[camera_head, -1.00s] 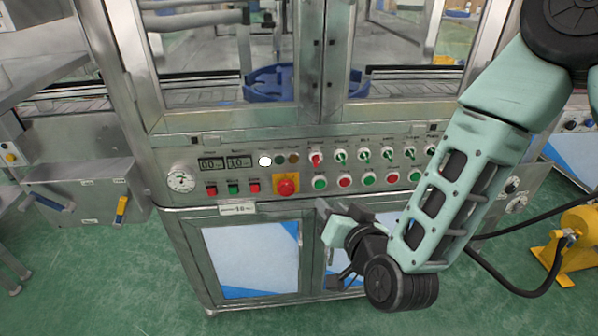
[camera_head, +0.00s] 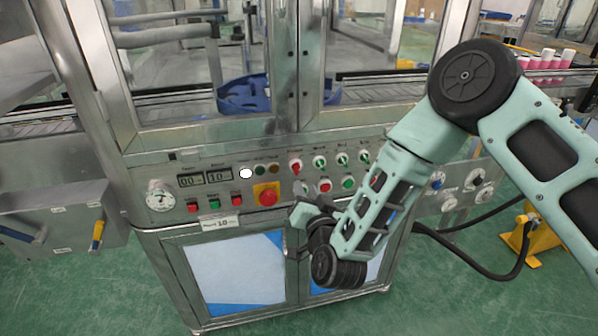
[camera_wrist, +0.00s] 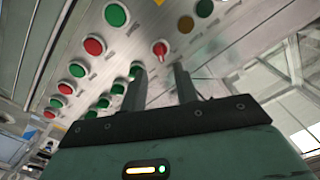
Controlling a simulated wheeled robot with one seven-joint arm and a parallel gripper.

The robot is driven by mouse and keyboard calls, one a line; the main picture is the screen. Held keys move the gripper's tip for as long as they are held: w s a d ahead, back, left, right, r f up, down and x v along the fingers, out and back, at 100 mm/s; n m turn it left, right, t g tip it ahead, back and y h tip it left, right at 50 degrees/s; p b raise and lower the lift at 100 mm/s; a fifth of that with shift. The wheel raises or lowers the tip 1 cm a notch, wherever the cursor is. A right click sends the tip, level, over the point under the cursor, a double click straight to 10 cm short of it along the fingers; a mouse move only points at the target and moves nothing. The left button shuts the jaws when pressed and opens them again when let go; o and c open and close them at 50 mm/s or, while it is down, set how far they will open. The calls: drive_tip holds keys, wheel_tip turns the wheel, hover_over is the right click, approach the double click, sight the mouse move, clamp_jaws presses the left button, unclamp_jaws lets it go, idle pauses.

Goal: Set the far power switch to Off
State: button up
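The control panel has a row of small rotary switches along its top. The leftmost has a red handle (camera_head: 295,166) on a white round base; the others have green handles (camera_head: 319,161). The labels are too small to read, so I cannot tell which is the far power switch. My gripper (camera_head: 297,212) is in front of the panel, below the red-handled switch. In the wrist view its two fingers (camera_wrist: 160,72) are apart and empty. The red-handled switch (camera_wrist: 160,48) shows just beyond the fingertips, roughly between them, with no visible contact.
Red and green push buttons (camera_head: 324,186) line the lower row. A red emergency stop (camera_head: 267,195) on a yellow plate is at left. My arm hides the panel's right part. A grey box with a yellow-blue handle (camera_head: 97,235) stands left; a yellow stand (camera_head: 530,240) is right.

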sight(299, 172)
drive_tip(key=x, duration=0.7)
drive_tip(key=shift+w+f+p, duration=0.1)
drive_tip(key=shift+w+p, duration=0.2)
drive_tip(key=shift+p, duration=0.05)
drive_tip(key=shift+c, duration=0.3)
clamp_jaws()
